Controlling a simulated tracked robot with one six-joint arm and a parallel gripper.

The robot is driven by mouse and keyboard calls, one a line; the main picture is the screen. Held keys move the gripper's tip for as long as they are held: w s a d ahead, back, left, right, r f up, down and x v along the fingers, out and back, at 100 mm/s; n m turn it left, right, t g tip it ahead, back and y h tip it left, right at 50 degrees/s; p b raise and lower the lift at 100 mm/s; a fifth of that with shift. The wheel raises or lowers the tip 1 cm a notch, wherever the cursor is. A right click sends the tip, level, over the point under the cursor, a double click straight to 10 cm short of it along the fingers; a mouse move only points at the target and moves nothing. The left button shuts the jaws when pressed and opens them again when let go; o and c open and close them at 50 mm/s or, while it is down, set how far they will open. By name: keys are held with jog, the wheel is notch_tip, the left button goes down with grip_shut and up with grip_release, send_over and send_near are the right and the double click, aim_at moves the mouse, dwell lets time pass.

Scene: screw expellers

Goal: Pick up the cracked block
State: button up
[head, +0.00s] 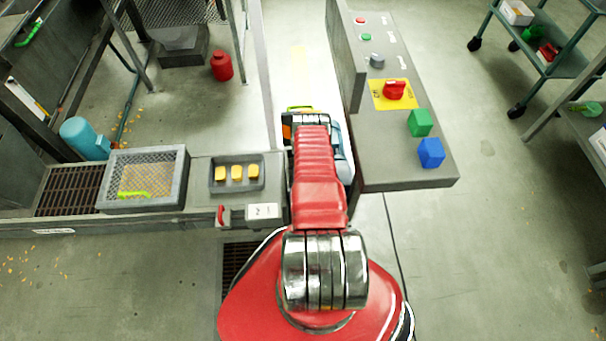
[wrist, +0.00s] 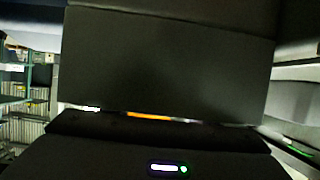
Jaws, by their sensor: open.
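A green block (head: 419,123) and a blue block (head: 431,153) stand on the near end of the grey control console, right of my arm. Three small yellow pieces (head: 236,173) lie in a dark shallow tray (head: 215,187) to the left of my arm. I cannot make out a crack on any of them. My gripper (head: 300,110) is at the far end of my folded red arm, between tray and console, mostly hidden by the arm. It is open and touches none of these blocks. The wrist view shows large dark surfaces and no block.
The console also carries a red knob on a yellow plate (head: 379,103), a grey knob, and green and red buttons. A mesh-bottomed box (head: 183,180) stands left of the tray. A red canister (head: 221,66) is on the floor.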

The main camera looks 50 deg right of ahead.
jog(key=shift+c, duration=0.7)
jog(key=c, duration=1)
jog(key=shift+r, duration=0.15)
jog(key=shift+c, duration=0.2)
notch_tip(320, 180, up, 10)
